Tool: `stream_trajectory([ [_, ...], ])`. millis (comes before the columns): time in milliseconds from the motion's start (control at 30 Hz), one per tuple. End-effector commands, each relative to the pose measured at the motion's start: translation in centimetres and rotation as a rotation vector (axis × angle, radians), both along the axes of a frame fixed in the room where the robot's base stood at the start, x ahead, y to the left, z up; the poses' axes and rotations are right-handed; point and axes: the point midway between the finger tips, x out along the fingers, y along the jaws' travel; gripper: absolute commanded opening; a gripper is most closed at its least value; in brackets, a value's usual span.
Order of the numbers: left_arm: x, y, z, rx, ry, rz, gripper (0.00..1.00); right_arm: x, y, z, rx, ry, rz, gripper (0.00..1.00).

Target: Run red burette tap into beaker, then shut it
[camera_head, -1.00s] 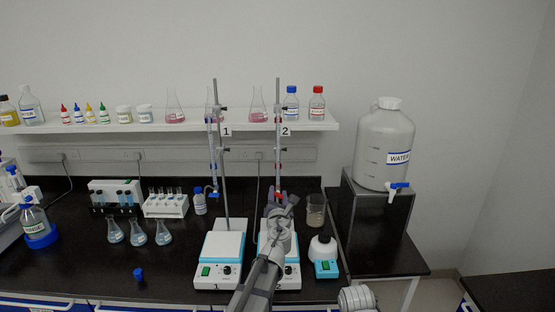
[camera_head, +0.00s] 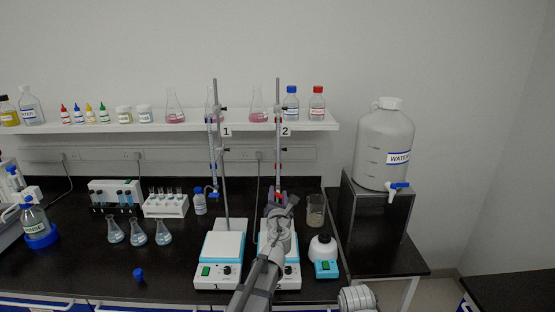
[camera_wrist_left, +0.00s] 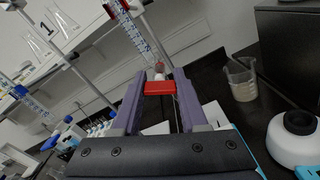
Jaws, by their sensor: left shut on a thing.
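The red-marked burette (camera_head: 278,155) hangs upright on stand 2, and its graduated tube also shows in the wrist view (camera_wrist_left: 134,34). Its red tap (camera_wrist_left: 158,88) lies between the purple fingers of my left gripper (camera_wrist_left: 160,97), which is shut on it. In the head view my left gripper (camera_head: 279,201) covers most of the tap. A glass beaker (camera_head: 315,210) with pale, cloudy contents stands on the bench to the right of the burette; it also shows in the wrist view (camera_wrist_left: 242,80). The spot right under the burette tip is hidden. My right gripper is out of view.
Hot plate 1 (camera_head: 219,256) stands left of hot plate 2 (camera_head: 291,270), which my arm partly covers. A blue-tapped burette (camera_head: 212,160) hangs on stand 1. A small white device (camera_head: 324,254) stands at right. A water carboy (camera_head: 383,145) sits on a black box.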

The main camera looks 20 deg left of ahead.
Motion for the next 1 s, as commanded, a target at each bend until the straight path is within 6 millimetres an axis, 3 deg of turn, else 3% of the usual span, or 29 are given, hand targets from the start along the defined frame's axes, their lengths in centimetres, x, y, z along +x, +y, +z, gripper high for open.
stream_trajectory([
  [200, 0.01, -0.48, -0.04, 0.01, 0.003, -0.011, 0.0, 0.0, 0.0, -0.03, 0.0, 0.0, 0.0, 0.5],
  [500, 0.01, -0.46, -0.03, 0.22, 0.062, -0.012, 0.0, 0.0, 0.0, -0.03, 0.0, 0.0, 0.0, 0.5],
  [1000, 0.02, -0.46, -0.03, 0.224, 0.063, -0.012, 0.0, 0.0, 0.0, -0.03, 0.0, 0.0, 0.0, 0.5],
])
